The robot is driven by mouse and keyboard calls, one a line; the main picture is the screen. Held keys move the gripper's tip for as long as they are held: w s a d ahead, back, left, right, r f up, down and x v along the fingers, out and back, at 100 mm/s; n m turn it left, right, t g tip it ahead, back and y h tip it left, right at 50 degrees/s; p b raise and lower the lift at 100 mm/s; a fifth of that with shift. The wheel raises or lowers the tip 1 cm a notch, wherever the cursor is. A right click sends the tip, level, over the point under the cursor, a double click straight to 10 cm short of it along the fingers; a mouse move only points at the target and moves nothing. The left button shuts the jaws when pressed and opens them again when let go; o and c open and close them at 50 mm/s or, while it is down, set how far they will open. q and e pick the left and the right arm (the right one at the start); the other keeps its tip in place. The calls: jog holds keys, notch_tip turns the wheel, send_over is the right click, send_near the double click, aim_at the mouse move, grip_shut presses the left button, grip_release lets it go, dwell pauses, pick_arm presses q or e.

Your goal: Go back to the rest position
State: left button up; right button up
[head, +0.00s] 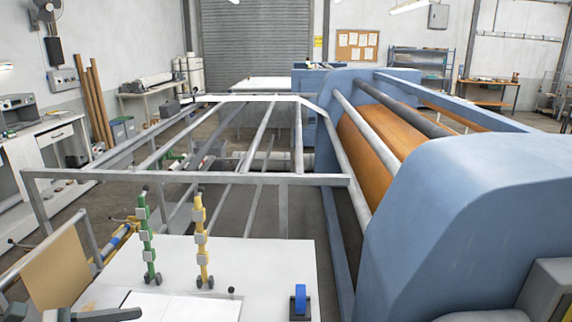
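A white table (255,265) stands in front of me. A green post (146,235) and a yellow post (201,240), both with grey blocks along them, stand upright on it.
A grey rail frame (190,178) stretches behind the table. A brown board (57,270) stands at the left. A workbench (50,150) lines the left wall.

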pick_arm(q)
jog(key=w+a+f+n+t+y, duration=0.2)
jog(key=n+t+y, duration=0.25)
jog(key=n, duration=0.75)
jog(key=w+a+f+n+t+y, duration=0.15)
jog(key=n+t+y, duration=0.35)
jog(key=n, duration=0.7)
jog(key=s+a+f+n+g+y, duration=0.35)
jog(key=s+f+n+y, duration=0.2)
jog(key=f+n, duration=0.5)
jog(key=s+d+f+n+g+h, duration=0.2)
jog(key=s+d+f+n+g, duration=0.3)
jog(key=s+d+f, duration=0.4)
jog(key=s+d+f+n+g+h, duration=0.1)
jog(key=s+d+f+n+g, duration=0.5)
jog(key=s, duration=0.6)
notch_tip(320, 180, down, 30)
jog(key=s+m+b, duration=0.1)
jog(key=s+a+f+g, duration=0.1)
jog(key=s+a+f, duration=0.1)
jog(key=s+f, duration=0.7)
jog(key=s+a+f+g+b, duration=0.1)
jog(key=s+a+f, duration=0.1)
jog(key=s+f, duration=0.7)
